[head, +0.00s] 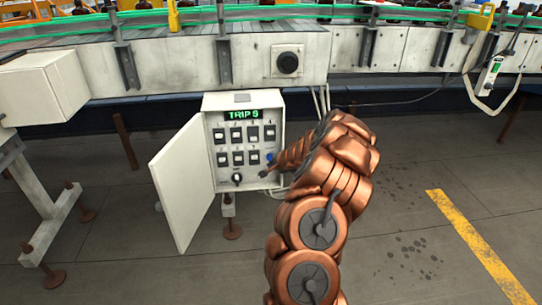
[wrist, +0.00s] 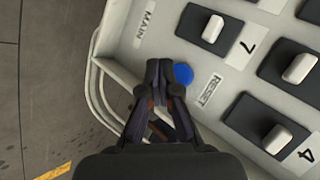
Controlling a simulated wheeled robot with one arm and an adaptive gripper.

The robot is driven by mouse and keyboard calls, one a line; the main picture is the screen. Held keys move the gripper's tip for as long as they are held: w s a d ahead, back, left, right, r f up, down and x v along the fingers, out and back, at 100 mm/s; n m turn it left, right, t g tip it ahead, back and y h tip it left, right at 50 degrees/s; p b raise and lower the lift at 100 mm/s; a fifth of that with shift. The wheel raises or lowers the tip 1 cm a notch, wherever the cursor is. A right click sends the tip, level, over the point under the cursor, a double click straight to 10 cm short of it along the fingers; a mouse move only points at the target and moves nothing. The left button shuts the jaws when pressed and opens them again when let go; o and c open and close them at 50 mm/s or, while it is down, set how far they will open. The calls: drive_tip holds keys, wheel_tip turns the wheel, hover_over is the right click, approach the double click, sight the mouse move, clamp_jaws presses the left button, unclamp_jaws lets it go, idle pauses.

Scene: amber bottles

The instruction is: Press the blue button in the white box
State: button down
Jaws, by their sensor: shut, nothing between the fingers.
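The white box (head: 207,130) hangs below the conveyor with its door (head: 181,187) swung open to the left. Its panel carries the small round blue button (head: 270,157) at the lower right. In the wrist view the blue button (wrist: 184,73) shows right beside my fingertips, near the RESET label (wrist: 210,90), its left edge partly hidden by a finger. My gripper (head: 264,174) is shut and empty, its tips slightly below the button in the head view. The wrist view shows the closed fingers (wrist: 164,72) over the panel's edge; I cannot tell whether they touch the panel.
Several rocker switches (head: 252,133) sit on the panel, with a green display (head: 241,114) above reading TRIP and a character. A dark knob (head: 237,179) is at the lower left. Pale cables (head: 318,103) run beside the box. The conveyor frame (head: 180,65) spans above.

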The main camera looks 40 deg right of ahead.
drive_tip(key=shift+w+d, duration=0.25)
drive_tip(key=shift+w, duration=0.1)
drive_tip(key=shift+w+d+p, duration=0.1)
drive_tip(key=shift+p, duration=0.2)
idle(1.1)
drive_tip(key=shift+w+d, duration=0.2)
drive_tip(key=shift+w, duration=0.05)
drive_tip(key=shift+w+d+p, duration=0.25)
drive_tip(key=shift+w+p, duration=0.15)
drive_tip(key=shift+p, duration=0.2)
idle(0.7)
drive_tip(key=shift+s, duration=0.15)
idle(0.3)
drive_tip(key=shift+s+a+b, duration=0.5)
drive_tip(key=shift+s+b, duration=0.05)
drive_tip(key=shift+b, duration=0.25)
